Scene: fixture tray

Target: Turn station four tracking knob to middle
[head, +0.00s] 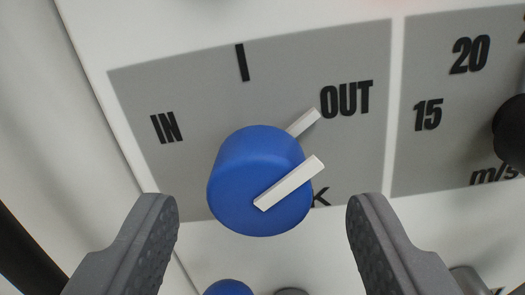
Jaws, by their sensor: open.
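A blue round knob (238,190) with a white pointer bar (290,183) stands out from a grey label plate (220,95). The pointer slants up and right, toward the word OUT. The plate shows IN at left, a vertical tick at top middle and OUT at right. A letter K shows below right, partly hidden by the knob. My gripper (262,222) is open, with one grey finger on each side of the knob's lower part in the picture. Clear gaps show between both fingers and the knob, and nothing is held.
At right is another grey plate marked 15, 20 and m/s with a black knob (511,133). Another blue round part (228,288) and grey parts show at the bottom edge. A white wall (60,130) runs along the left, with a dark bar in the lower left corner.

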